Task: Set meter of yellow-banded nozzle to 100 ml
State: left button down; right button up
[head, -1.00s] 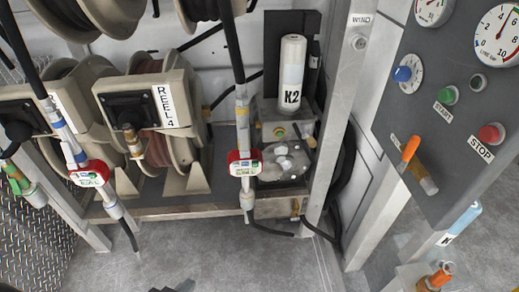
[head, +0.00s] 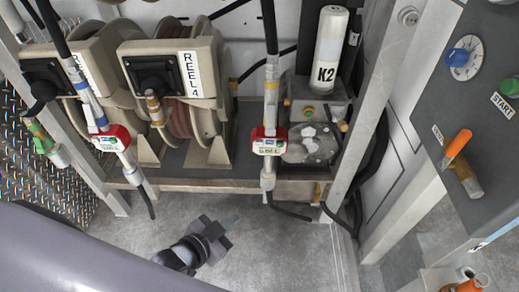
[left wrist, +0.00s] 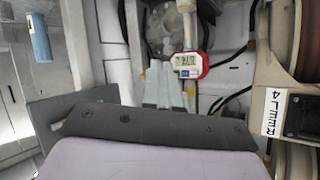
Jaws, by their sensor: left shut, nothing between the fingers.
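The yellow-banded nozzle (head: 271,88) hangs upright from a dark hose in the middle of the head view. Its red meter (head: 269,143) has a small display, whose digits I cannot read. The meter also shows in the left wrist view (left wrist: 188,66), just beyond the fingertips and to their right. My left gripper (head: 222,232) is shut and empty, below and left of the meter in the head view and apart from it. Its pale fingers (left wrist: 164,84) are together in the left wrist view. My right gripper is not in view.
A blue-banded nozzle with a red meter (head: 110,138) and a green-banded nozzle (head: 42,138) hang at left. Reel 4 (head: 168,75) stands behind. The K2 canister (head: 328,50) and a control panel (head: 440,100) are at right. Grey floor (head: 270,255) is open.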

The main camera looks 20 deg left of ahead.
aim_at(259, 143)
pick_arm(q)
jog(key=w+d+r+m+t+h+b, duration=0.1)
jog(key=w+m+b, duration=0.4)
jog(key=w+m, duration=0.5)
jog(key=shift+w+d+r+m+t+h, duration=0.3)
jog(key=shift+w+d+r+h, duration=0.45)
jog(key=shift+h, duration=0.45)
jog(key=shift+a, duration=0.1)
jog(key=w+a+b, duration=0.2)
jog(key=w, duration=0.6)
jog(key=shift+w+a+b, duration=0.2)
jog(key=shift+w+b, duration=0.05)
jog(key=shift+b, duration=0.1)
dwell(0.5)
